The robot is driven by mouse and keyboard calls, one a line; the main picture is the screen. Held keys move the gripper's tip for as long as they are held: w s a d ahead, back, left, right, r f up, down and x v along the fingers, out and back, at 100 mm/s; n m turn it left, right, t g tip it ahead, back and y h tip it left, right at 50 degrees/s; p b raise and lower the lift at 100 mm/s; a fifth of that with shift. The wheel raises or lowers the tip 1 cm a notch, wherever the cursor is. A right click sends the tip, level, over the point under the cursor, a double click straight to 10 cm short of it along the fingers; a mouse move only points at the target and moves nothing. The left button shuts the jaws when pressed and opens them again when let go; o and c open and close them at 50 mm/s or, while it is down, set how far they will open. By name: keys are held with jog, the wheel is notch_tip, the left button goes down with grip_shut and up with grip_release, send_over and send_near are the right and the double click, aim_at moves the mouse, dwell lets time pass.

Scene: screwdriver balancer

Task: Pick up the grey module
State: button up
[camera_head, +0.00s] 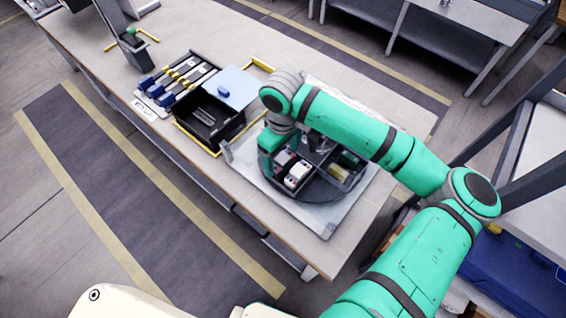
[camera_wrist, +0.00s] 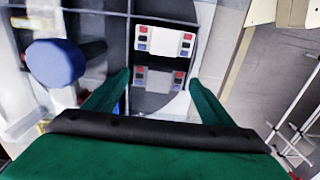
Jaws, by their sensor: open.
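The grey module (camera_wrist: 158,79) lies in a compartment of a dark round divided tray (camera_head: 309,192). In the wrist view it has red and blue marks at its ends and sits between my fingertips. My gripper (camera_wrist: 159,77) is open, with one green finger on each side of the module. I cannot tell whether the fingers touch it or how high they are. A white module (camera_wrist: 164,40) with red and blue ends lies beside it, farther up the wrist view. The white module (camera_head: 297,175) also shows in the head view, beside my gripper.
The tray stands on a light board (camera_head: 326,224) on the workbench. Dark dividers separate its compartments. A blue rounded thing (camera_wrist: 55,62) is left of my fingers. A black bin (camera_head: 208,122) and a rack with blue and yellow parts (camera_head: 172,84) stand farther left on the bench.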

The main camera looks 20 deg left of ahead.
jog(key=shift+w+f, duration=0.1)
jog(key=shift+f, duration=0.45)
jog(key=c, duration=1)
jog(key=shift+o, duration=0.2)
jog(key=shift+r, duration=0.1)
